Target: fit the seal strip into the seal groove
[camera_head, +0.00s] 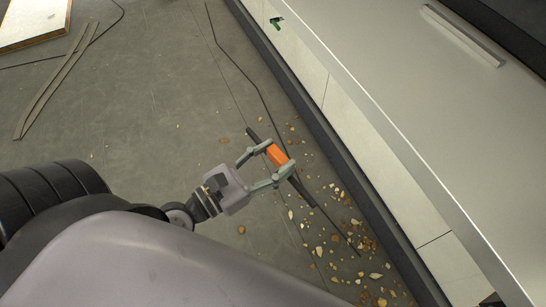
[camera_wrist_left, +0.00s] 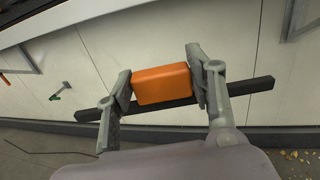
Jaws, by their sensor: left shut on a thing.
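My left gripper (camera_head: 279,155) is shut on an orange block (camera_head: 277,154). A straight black strip (camera_head: 303,194), seemingly the seal strip, runs along the block and sticks out past both fingers. In the left wrist view the orange block (camera_wrist_left: 162,84) sits between the fingers, and the black strip (camera_wrist_left: 262,84) passes behind it, tilted up to the right. The held strip is left of the long pale wall, apart from it as far as I can tell. I cannot clearly make out the seal groove. My right gripper is out of view.
The pale panelled wall (camera_head: 349,112) has a dark base edge and a wide grey top (camera_head: 440,110) with a bar (camera_head: 462,36). A green-handled item (camera_head: 277,22) shows at the wall. Leaves (camera_head: 340,235) litter the floor; brown slats (camera_head: 55,80) lie at left.

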